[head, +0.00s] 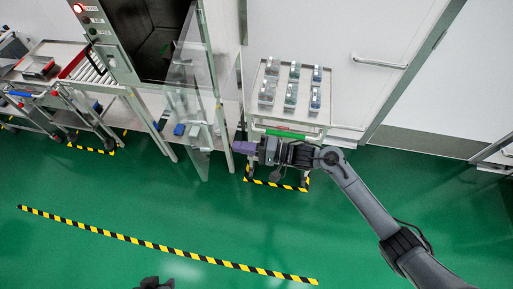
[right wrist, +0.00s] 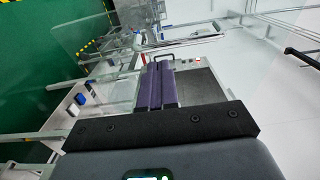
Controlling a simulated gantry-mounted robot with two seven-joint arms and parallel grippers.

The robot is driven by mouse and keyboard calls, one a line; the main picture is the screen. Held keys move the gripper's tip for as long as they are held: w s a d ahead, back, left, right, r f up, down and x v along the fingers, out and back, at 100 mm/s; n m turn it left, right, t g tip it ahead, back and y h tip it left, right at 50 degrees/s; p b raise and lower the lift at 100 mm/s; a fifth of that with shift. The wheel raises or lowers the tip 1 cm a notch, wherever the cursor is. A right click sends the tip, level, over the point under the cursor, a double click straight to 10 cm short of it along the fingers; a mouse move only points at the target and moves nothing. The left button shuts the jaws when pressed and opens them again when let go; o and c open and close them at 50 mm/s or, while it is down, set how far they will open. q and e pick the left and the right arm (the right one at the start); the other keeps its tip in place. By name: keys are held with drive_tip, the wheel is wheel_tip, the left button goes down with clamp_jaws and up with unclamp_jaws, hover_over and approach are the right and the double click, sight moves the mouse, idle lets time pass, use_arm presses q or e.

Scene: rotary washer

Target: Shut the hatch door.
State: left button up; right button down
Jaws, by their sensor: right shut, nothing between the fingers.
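The hatch door is a clear glass panel in a metal frame (head: 207,60). In the head view it stands open, swung out from the dark opening of the washer (head: 146,40). My right gripper (head: 240,147) has purple fingers and is just right of the door's lower outer part, apart from it in the picture. The fingers (right wrist: 157,86) are shut and empty in the right wrist view, where a clear panel (right wrist: 95,28) shows at the upper left. Contact with the door cannot be told. My left gripper does not show.
A trolley (head: 292,124) with several grey containers (head: 292,92) stands right of the washer, behind my right arm. A roller conveyor (head: 92,68) and cart stand at the left. The green floor (head: 110,190) in front is clear, with striped tape (head: 165,246).

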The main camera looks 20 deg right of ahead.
drive_tip(key=shift+x, duration=2.95)
